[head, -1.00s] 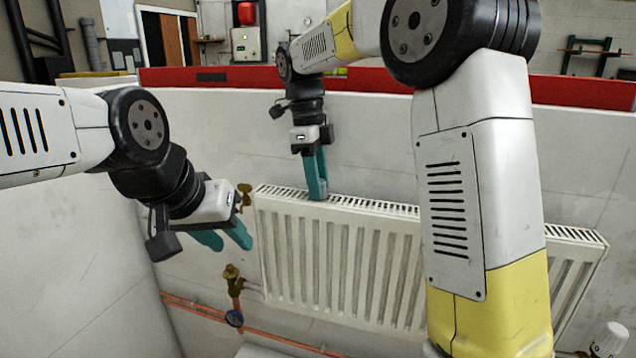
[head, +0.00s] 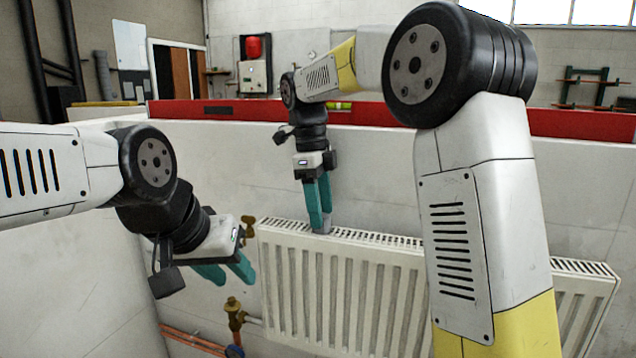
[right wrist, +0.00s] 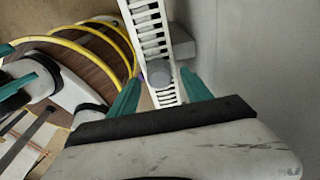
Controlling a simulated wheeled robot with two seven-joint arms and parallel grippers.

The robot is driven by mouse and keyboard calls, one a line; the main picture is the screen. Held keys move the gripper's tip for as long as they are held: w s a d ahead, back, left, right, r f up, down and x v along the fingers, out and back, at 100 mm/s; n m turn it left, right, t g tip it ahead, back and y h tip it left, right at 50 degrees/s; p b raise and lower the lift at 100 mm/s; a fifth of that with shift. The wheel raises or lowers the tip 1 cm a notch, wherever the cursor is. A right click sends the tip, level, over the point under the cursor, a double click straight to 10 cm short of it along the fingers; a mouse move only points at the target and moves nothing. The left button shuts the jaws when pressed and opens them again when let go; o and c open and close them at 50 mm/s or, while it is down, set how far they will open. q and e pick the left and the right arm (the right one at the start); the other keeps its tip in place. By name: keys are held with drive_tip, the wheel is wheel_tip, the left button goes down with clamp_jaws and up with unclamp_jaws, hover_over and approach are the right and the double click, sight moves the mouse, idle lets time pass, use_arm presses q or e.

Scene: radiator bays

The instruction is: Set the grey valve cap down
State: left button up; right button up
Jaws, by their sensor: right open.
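The grey valve cap (head: 322,227) is at the top edge of the white radiator (head: 340,280), near its left end. In the right wrist view the cap (right wrist: 158,73) shows as a round grey disc over the radiator's top grille. My right gripper (head: 319,212) points down over the cap, with its teal fingers open. My left gripper (head: 236,276) is open and empty, left of the radiator.
A brass valve (head: 235,312) on copper pipes stands left of the radiator, with another brass fitting (head: 248,230) above it. A pale wall with a red top rail (head: 375,112) runs behind. In the right wrist view yellow hoops (right wrist: 100,35) lie at the left.

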wheel_tip(320, 180, up, 9)
drive_tip(key=a, duration=0.1)
drive_tip(key=s+d+n+t+y, duration=0.1)
drive_tip(key=s+d+n+y, duration=0.15)
drive_tip(key=d+n, duration=0.45)
drive_tip(key=s+d+f+n+t, duration=0.2)
drive_tip(key=s+f+n, duration=0.2)
drive_tip(key=s+n, duration=0.1)
drive_tip(key=s+d+f+n+t+y, duration=0.1)
drive_tip(key=s+d+f+n+t, duration=0.1)
drive_tip(key=s+n, duration=0.3)
drive_tip(key=s+d+f+n+t, duration=0.1)
drive_tip(key=s+d+f+n, duration=0.3)
drive_tip(key=s, duration=0.3)
drive_tip(key=shift+s+d+f+n+t, duration=0.15)
drive_tip(key=shift+d+f+n+t, duration=0.2)
drive_tip(key=shift+f+n, duration=0.4)
